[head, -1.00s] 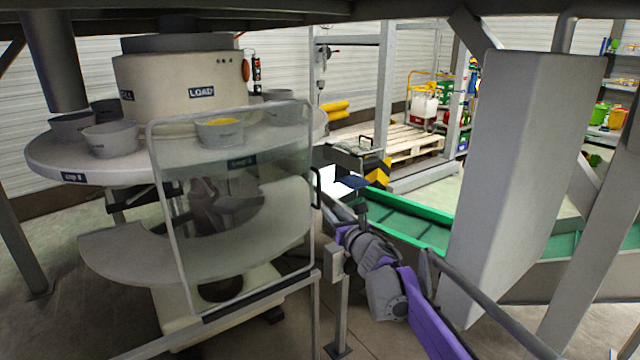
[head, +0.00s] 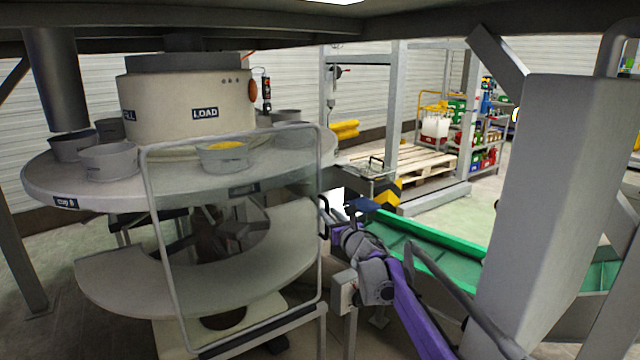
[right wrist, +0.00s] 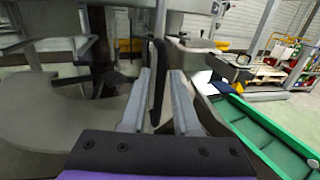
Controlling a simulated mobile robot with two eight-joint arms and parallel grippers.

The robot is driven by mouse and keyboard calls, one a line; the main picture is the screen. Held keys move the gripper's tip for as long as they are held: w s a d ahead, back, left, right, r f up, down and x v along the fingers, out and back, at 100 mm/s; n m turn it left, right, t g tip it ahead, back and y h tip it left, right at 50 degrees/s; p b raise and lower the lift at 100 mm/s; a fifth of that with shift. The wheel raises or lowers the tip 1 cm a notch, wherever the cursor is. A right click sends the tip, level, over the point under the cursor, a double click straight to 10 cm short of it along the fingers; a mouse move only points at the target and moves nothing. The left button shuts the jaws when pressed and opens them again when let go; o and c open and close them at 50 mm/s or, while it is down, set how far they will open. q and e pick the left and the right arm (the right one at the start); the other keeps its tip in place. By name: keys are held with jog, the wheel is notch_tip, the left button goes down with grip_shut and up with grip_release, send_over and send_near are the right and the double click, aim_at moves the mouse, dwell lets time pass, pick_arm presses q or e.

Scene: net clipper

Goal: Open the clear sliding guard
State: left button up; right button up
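The clear sliding guard (head: 235,240) is a transparent pane in a light grey frame, standing in front of the round machine in the head view. A black upright handle (head: 323,217) is on its right edge. My right gripper (head: 331,212) is at that handle, reaching in from the lower right. In the right wrist view the two grey fingers (right wrist: 161,78) are apart. The black handle (right wrist: 157,88) shows between them, nearer the left finger; I cannot tell whether they touch. My left gripper is not in view.
Grey bowls stand on the round table (head: 45,185) behind the guard. A green conveyor (head: 425,245) runs to the right of my right arm. A large grey chute (head: 560,200) stands at the right. A grey post with a box (head: 344,290) is just below my right wrist.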

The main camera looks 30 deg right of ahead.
jog(key=shift+w+d+r, duration=0.1)
jog(key=shift+w+d, duration=0.1)
jog(key=shift+w, duration=1.1)
jog(key=shift+c, duration=0.3)
grip_shut()
